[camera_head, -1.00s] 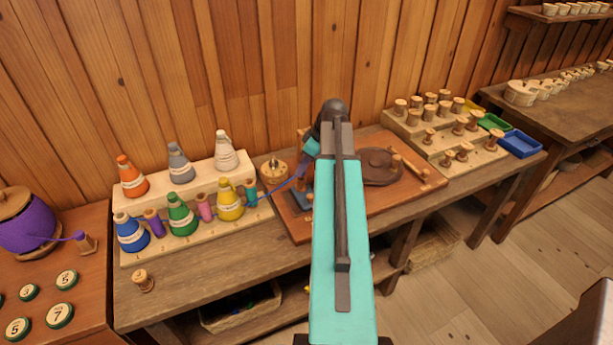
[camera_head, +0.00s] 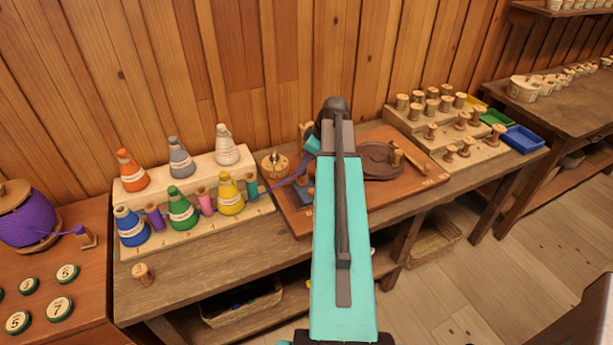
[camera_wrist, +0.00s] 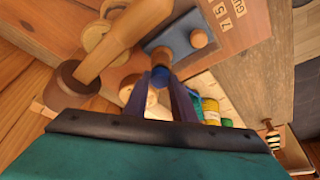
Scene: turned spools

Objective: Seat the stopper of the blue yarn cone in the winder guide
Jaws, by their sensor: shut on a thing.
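My gripper (camera_wrist: 160,84) is shut on a small wooden stopper (camera_wrist: 161,57) with a blue band, seen between the dark fingers in the wrist view. The blue yarn cone (camera_head: 131,228) stands at the left end of the front rack in the head view. A blue strand (camera_head: 283,183) runs from the cones' side toward my gripper. A blue-grey block with a wooden peg, apparently the winder guide (camera_wrist: 180,42), lies just beyond the stopper. The block also shows partly in the head view (camera_head: 291,198). Whether stopper and block touch is unclear. My arm hides the fingertips in the head view.
The winder board (camera_head: 407,188) carries a dark round disc (camera_head: 380,163) and a wooden crank close to my gripper. Green (camera_head: 181,209) and yellow (camera_head: 230,194) cones stand left. A stepped spool rack (camera_head: 440,130) stands right. The bench front is mostly clear.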

